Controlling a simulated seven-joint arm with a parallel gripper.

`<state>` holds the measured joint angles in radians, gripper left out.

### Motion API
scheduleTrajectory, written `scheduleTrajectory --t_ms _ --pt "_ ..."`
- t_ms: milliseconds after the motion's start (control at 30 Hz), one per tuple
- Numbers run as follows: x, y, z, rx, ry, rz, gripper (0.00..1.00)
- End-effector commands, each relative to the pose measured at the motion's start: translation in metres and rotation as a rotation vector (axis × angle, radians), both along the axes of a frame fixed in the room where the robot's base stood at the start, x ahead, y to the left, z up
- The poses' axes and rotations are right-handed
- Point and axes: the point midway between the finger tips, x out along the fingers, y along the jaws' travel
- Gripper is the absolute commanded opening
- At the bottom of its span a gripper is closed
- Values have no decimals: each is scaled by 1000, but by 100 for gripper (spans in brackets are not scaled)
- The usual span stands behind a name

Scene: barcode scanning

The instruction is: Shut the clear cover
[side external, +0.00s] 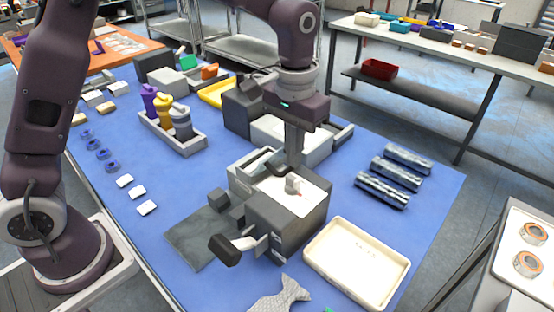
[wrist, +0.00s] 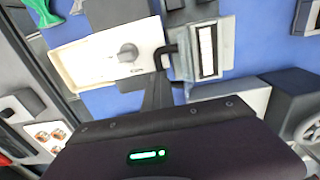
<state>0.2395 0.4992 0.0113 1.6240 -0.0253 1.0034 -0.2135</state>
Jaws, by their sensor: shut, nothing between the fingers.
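A grey box-shaped device (side external: 300,222) with a pale top stands at the middle front of the blue table. A small grey knob-like piece sits on its pale top; it also shows in the wrist view (wrist: 127,53). At the device's back left is a pale, partly see-through framed panel (side external: 256,164), which looks like the clear cover, raised off the pale top. My gripper (side external: 294,164) points down, shut and empty, close to the handle. I cannot tell whether it touches.
A cream tray (side external: 357,262) lies right of the device, and silver rolls (side external: 395,175) lie behind it. A dark slab (side external: 208,238) and a black-ended lever (side external: 226,250) are at the left front. A bottle rack (side external: 185,142) stands back left. Bare blue table lies between.

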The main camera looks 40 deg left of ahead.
Motion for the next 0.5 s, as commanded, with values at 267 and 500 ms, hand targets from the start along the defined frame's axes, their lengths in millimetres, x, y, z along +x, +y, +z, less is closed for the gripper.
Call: scheduleTrajectory --t_ms 267,500 --pt "-1 32 -9 29 18 13 0" --pt "-1 48 -9 28 18 12 0"
